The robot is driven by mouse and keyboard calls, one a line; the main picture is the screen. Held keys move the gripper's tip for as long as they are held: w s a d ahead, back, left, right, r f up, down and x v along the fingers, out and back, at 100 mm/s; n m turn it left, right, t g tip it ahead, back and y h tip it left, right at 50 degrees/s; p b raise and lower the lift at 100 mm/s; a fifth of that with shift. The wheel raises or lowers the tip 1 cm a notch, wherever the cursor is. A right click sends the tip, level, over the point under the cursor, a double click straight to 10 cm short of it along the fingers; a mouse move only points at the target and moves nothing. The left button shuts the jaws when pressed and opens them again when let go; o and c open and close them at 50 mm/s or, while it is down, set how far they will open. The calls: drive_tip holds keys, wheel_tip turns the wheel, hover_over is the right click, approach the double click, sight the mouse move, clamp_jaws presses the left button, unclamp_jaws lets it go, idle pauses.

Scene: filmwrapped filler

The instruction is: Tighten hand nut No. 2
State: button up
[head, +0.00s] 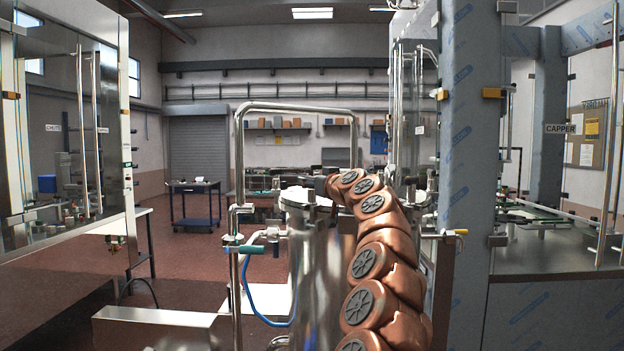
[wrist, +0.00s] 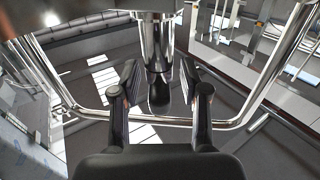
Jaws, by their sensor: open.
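In the head view my copper arm reaches to the top of an upright steel vessel (head: 316,265). My gripper is hard to make out there, by the vessel's lid (head: 297,196). In the wrist view my gripper (wrist: 158,72) is open, with its two dark fingers apart. A shiny steel cylinder (wrist: 156,40) with a dark lower end (wrist: 159,92) shows between and beyond the fingers. I cannot tell whether it touches them. No hand nut or number can be picked out clearly in either view; small fittings at the lid are too small to tell apart.
A bent steel pipe frame (head: 295,106) rises behind the vessel; a steel bar (wrist: 180,122) crosses the wrist view. A teal-handled valve (head: 244,249) and a blue hose (head: 262,315) are left of the vessel. A film-covered post (head: 466,180) stands close right. Open floor lies at left.

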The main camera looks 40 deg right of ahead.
idle(0.3)
clamp_jaws()
